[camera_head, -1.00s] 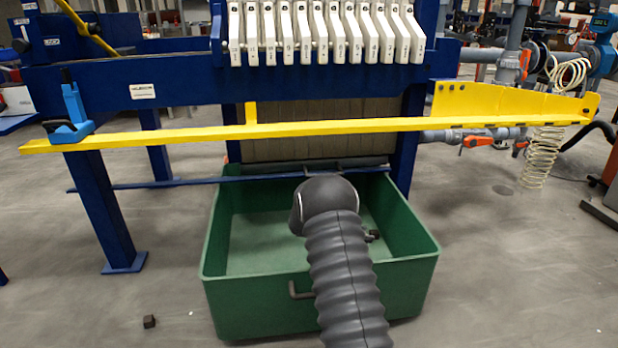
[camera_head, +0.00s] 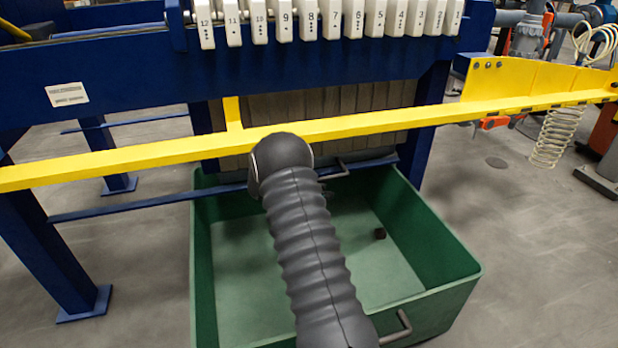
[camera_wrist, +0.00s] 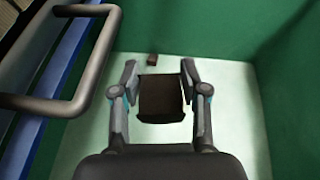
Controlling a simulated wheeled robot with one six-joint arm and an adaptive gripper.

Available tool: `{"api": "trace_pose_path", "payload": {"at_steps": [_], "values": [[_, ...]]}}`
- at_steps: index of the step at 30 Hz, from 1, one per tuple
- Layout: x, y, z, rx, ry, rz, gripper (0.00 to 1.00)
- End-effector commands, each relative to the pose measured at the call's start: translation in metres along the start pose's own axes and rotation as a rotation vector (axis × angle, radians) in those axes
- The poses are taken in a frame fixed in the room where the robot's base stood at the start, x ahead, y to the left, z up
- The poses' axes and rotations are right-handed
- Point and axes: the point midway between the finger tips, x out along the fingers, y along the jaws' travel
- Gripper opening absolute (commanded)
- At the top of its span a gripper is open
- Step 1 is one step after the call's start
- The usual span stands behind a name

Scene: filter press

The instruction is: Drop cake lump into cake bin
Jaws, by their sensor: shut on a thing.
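My gripper (camera_wrist: 159,70) is shut on a dark brown cake lump (camera_wrist: 161,100), which sits between its two fingers in the wrist view. The green cake bin (camera_head: 435,235) is open-topped. Its pale green floor lies below the held lump, and I cannot tell the gap. Another small dark lump (camera_head: 380,234) rests on the bin floor; a small lump also shows beyond my fingers in the wrist view (camera_wrist: 152,60). In the head view my arm hides the gripper and the held lump.
A yellow rail (camera_head: 400,120) crosses above the bin's back, close to my arm. The blue press frame (camera_head: 270,80) with numbered white plates (camera_head: 309,22) stands behind. A grey bar handle (camera_head: 397,330) is on the bin's front. A handle (camera_wrist: 90,60) looms close at left in the wrist view.

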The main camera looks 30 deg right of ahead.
Motion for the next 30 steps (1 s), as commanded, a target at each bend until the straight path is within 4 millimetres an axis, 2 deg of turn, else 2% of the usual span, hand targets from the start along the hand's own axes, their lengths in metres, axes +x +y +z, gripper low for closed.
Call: {"api": "trace_pose_path", "payload": {"at_steps": [11, 22, 30], "values": [[0.007, -0.001, -0.013, -0.001, 0.000, -0.003, 0.07], [0.024, -0.001, -0.050, 0.001, -0.001, -0.004, 0.07], [0.025, -0.001, -0.054, 0.002, 0.000, -0.003, 0.07]]}}
